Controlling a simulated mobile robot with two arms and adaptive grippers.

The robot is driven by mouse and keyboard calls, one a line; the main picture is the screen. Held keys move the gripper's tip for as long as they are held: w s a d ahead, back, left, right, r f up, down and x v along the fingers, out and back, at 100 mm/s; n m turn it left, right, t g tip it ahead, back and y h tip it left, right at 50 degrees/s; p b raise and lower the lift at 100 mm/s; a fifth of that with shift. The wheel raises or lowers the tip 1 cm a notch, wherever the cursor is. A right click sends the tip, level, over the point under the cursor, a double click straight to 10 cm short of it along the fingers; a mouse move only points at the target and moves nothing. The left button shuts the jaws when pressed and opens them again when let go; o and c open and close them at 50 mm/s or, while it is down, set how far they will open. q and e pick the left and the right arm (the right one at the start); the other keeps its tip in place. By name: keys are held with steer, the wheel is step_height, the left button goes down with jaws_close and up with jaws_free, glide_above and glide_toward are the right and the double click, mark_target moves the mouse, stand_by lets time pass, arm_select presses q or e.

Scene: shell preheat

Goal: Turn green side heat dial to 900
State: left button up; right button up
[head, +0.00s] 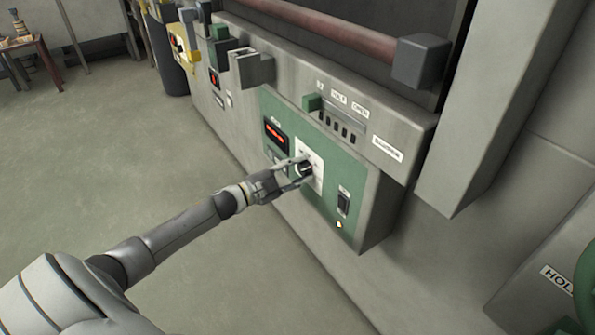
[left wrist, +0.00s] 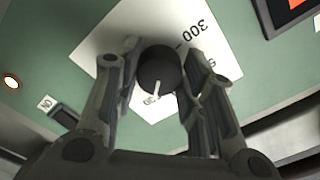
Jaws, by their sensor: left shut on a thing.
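The green control panel (head: 345,215) is on the front of the grey machine. Its heat dial (head: 305,169) is a black round knob on a white plate. In the left wrist view the dial (left wrist: 159,70) has a white pointer line aimed toward the bottom of the picture. The plate (left wrist: 125,35) shows "300" at upper right; other markings are partly hidden by the fingers. My left gripper (head: 296,172) is at the dial, with a finger on each side, shut on it. My right gripper is not in view.
A red display (head: 276,134) sits on the panel left of the dial, and a black switch (head: 344,201) with a lit lamp (head: 339,225) right of it.

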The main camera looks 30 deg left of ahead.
arm_select(q)
steer(key=o, duration=1)
steer(key=shift+s, duration=0.1)
steer(key=v, duration=1.1)
steer(key=shift+s+a, duration=0.1)
steer(key=shift+s, duration=0.3)
